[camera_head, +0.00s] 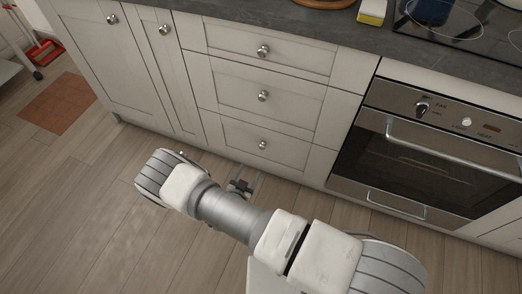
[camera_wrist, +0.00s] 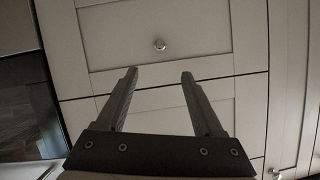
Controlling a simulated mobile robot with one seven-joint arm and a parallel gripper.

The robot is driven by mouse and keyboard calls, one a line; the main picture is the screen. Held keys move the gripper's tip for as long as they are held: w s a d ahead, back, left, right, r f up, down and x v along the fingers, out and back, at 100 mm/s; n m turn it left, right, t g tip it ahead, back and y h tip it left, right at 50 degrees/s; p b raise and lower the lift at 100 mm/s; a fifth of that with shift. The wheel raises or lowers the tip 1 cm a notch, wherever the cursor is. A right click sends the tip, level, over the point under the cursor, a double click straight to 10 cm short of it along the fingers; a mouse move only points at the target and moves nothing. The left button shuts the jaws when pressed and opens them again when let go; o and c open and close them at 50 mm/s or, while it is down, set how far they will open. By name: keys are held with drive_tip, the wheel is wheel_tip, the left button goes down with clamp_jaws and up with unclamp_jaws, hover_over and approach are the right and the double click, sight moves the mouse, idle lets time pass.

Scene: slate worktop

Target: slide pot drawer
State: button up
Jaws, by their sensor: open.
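A stack of three pale drawers stands in the middle of the head view: a top drawer (camera_head: 285,42), a middle drawer (camera_head: 285,92) and a bottom drawer (camera_head: 280,146). Each has a round metal knob, the bottom one's knob (camera_head: 262,145) being lowest. All three look closed. The frames do not label which is the pot drawer. My gripper (camera_head: 247,178) is low in front of the stack. In the wrist view my gripper (camera_wrist: 158,76) is open and empty. A knob (camera_wrist: 160,44) shows beyond and between its fingertips, apart from them, on a drawer front (camera_wrist: 115,35).
An oven (camera_head: 435,150) with a bar handle stands right of the drawers. Cabinet doors (camera_head: 110,60) are on the left. The slate worktop (camera_head: 330,22) runs above, with a hob and a yellow-and-white item (camera_head: 372,12).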

sight(261, 148)
drive_tip(key=b+x, duration=0.5)
drive_tip(key=x, duration=1)
drive_tip(key=shift+s+f, duration=0.1)
drive_tip(key=shift+f, duration=0.05)
drive_tip(key=shift+w+d+f, duration=0.1)
drive_tip(key=shift+w, duration=0.5)
clamp_jaws()
